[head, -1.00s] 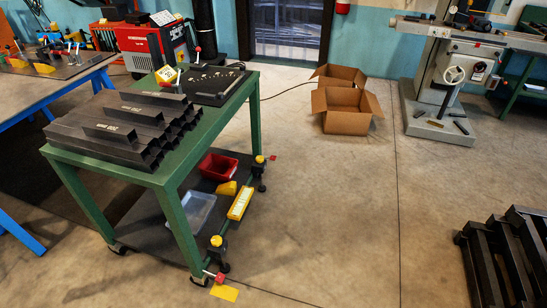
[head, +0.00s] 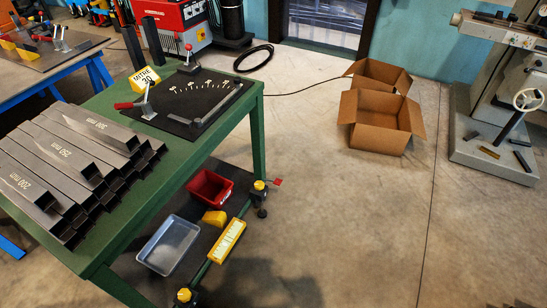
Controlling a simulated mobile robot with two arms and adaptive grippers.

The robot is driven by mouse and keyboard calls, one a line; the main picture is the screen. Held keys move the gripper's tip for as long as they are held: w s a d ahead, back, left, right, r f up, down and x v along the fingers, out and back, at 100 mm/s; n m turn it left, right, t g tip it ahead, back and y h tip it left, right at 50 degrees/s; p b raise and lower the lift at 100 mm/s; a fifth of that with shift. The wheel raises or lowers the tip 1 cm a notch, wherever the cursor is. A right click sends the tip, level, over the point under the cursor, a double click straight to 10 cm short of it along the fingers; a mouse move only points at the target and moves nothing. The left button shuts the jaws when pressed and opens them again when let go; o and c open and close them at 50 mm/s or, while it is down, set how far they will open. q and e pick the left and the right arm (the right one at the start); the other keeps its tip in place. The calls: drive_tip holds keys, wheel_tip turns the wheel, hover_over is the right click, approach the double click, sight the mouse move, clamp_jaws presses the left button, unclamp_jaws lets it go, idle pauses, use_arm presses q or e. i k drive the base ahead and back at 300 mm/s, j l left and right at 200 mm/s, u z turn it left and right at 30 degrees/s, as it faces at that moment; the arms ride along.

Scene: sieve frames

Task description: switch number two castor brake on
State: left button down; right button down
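A green trolley (head: 215,152) with a lower shelf stands at the left in the head view. At its right far lower corner is a yellow-topped black fitting (head: 259,186) with a small red tab (head: 276,182) beside it. A similar yellow-topped fitting (head: 184,295) shows at the near corner, cut by the bottom edge. A yellow label plate (head: 229,240) sits on the rail between them; its writing is too small to read. I cannot tell which castor is number two or how its brake is set. Neither of my grippers is in view.
Dark steel tubes (head: 78,140) and a black plate with red-handled clamps (head: 188,97) lie on the trolley top. A red bin (head: 209,188) and a clear tray (head: 168,245) are below. Open cardboard boxes (head: 378,130) stand right. The floor between is clear.

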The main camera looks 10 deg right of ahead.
sight(278, 181)
drive_tip(key=i+l+u, duration=0.1)
drive_tip(key=i+l, duration=0.15)
drive_tip(key=i+l+u, duration=0.1)
drive_tip(key=i+l, duration=0.15)
drive_tip(key=l, duration=0.15)
drive_tip(key=i+l+u, duration=0.15)
drive_tip(key=l, duration=0.25)
drive_tip(key=i+l+u, duration=0.1)
drive_tip(key=i+l, duration=0.25)
drive_tip(key=i+l+u, duration=0.1)
drive_tip(key=l, duration=0.35)
drive_tip(key=i, duration=0.1)
